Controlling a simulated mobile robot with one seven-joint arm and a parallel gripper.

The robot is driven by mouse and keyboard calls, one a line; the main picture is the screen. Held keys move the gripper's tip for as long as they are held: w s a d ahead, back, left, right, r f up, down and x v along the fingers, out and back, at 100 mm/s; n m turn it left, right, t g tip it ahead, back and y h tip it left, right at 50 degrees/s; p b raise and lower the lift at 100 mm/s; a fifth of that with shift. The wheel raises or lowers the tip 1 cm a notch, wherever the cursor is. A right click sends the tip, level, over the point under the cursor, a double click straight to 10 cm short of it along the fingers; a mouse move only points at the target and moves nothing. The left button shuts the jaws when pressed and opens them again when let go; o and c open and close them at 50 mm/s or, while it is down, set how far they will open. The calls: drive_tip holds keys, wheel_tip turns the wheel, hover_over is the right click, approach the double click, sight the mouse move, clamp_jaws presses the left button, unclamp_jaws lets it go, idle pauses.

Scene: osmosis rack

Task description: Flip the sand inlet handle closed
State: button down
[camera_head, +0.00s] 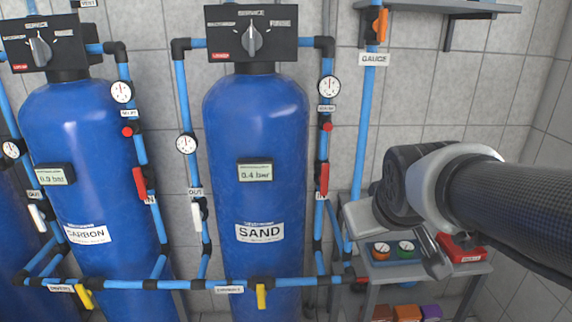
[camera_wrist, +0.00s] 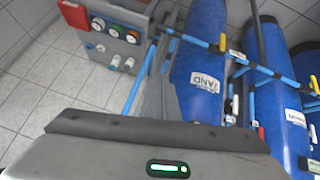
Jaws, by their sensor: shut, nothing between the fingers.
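The blue sand tank (camera_head: 255,130) stands in the middle of the head view. Its inlet handle (camera_head: 324,180) is red and lies upright along the blue inlet pipe on the tank's right, just above the IN label. My gripper (camera_head: 440,264) is to the right of the handle and lower, in front of the small shelf, shut and empty. It is well apart from the handle. The wrist view shows the sand tank (camera_wrist: 196,95) beyond the gripper body; the fingertips are not clear there, and I cannot pick out the sand inlet handle.
The carbon tank (camera_head: 80,135) stands on the left. A white outlet handle (camera_head: 196,216) and a yellow handle (camera_head: 261,296) sit on the sand tank's pipes. A shelf unit (camera_head: 385,268) with colored knobs and a red box (camera_head: 462,248) stands behind my gripper.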

drive_tip(key=w+d+f+n+t+b, duration=0.2)
drive_tip(key=w+d+f+n+b, duration=0.15)
drive_tip(key=w+f, duration=0.45)
drive_tip(key=n+t+y+b, duration=0.7)
drive_tip(key=n+b, duration=0.3)
drive_tip(key=n, duration=0.7)
approach(325, 180)
wheel_tip(325, 180, up, 3)
drive_tip(key=s+a, duration=0.2)
drive_tip(key=shift+s+d+r, duration=0.15)
drive_tip(key=shift+d, duration=0.05)
drive_tip(key=x, duration=1)
